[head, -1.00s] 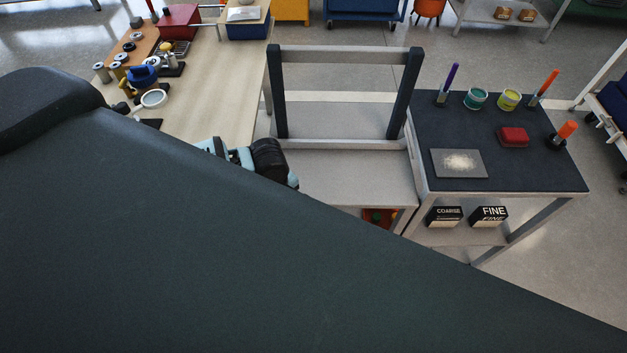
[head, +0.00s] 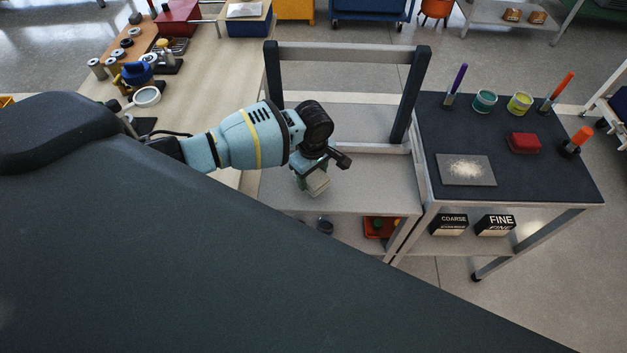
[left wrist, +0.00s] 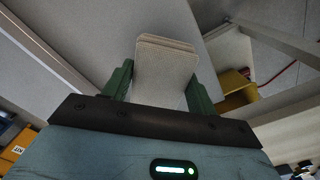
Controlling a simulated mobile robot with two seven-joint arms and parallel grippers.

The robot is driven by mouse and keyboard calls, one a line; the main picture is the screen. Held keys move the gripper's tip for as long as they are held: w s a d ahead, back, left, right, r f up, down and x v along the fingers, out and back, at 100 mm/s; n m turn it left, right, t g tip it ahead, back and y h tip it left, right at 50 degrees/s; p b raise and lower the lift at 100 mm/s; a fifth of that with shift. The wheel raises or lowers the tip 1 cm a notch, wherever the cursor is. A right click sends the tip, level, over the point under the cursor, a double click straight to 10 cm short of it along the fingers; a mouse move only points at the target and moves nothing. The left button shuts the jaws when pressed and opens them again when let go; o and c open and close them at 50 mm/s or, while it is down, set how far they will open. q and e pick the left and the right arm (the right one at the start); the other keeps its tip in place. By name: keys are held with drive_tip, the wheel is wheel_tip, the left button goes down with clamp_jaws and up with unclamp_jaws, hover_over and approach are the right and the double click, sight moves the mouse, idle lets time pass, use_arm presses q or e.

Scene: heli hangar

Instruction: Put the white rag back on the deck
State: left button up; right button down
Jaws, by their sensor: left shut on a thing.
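The white rag (head: 318,184) is a small folded off-white pad, held over the left part of the light grey deck (head: 378,190) of the cart with the upright frame. My left gripper (head: 312,178) is shut on it and points down. In the left wrist view, the layered rag (left wrist: 166,62) sticks out between the two green fingers of the left gripper (left wrist: 158,92). I cannot tell whether the rag touches the deck. My right gripper is not in view.
The deck around the rag is bare, with the frame's dark-padded posts (head: 410,95) behind. A dark-topped table (head: 560,180) with a red block (head: 523,143) adjoins on the right. A wooden workbench (head: 205,85) with tools stands on the left. My dark body covers the lower left.

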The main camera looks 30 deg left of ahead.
sight(312, 182)
use_arm(q)
drive_tip(key=shift+f+b, duration=0.4)
drive_tip(key=shift+f, duration=1.4)
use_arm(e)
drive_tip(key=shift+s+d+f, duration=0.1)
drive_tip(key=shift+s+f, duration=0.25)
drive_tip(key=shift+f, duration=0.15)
use_arm(q)
drive_tip(key=o, duration=0.9)
drive_tip(key=shift+r, duration=0.1)
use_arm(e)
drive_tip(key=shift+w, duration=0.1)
use_arm(q)
wheel_tip(312, 182, up, 11)
drive_tip(key=shift+f+p, duration=0.2)
drive_tip(key=shift+p, duration=0.95)
drive_tip(key=shift+r, duration=0.7)
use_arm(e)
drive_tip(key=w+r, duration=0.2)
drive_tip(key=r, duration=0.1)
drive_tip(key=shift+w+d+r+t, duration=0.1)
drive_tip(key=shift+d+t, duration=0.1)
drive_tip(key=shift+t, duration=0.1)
